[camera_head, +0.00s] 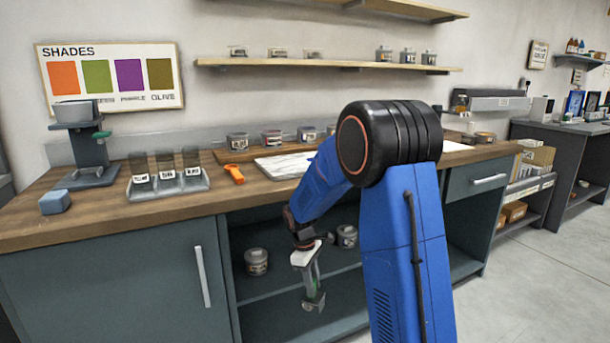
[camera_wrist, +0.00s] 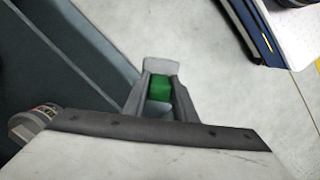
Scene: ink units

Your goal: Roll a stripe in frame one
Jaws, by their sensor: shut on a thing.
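My gripper (camera_head: 314,298) hangs low in front of the open shelf under the counter. It is shut on a small green thing, which shows between the fingers in the wrist view (camera_wrist: 160,88). Most of the green thing is hidden by the fingers, so I cannot tell its full shape. A white slab (camera_head: 280,166) with grey marks lies flat on the counter. An orange-handled tool (camera_head: 234,173) lies just left of it. I cannot make out which thing is frame one; small dark-bordered frames (camera_head: 575,103) stand on the far right bench.
A tray (camera_head: 200,184) with three jars, a grey stand (camera_head: 88,155) and a blue block (camera_head: 55,202) are on the counter's left. Tins (camera_head: 257,262) sit on the lower shelf near my gripper. Several tins line the counter's back. Floor at right (camera_head: 540,290) is clear.

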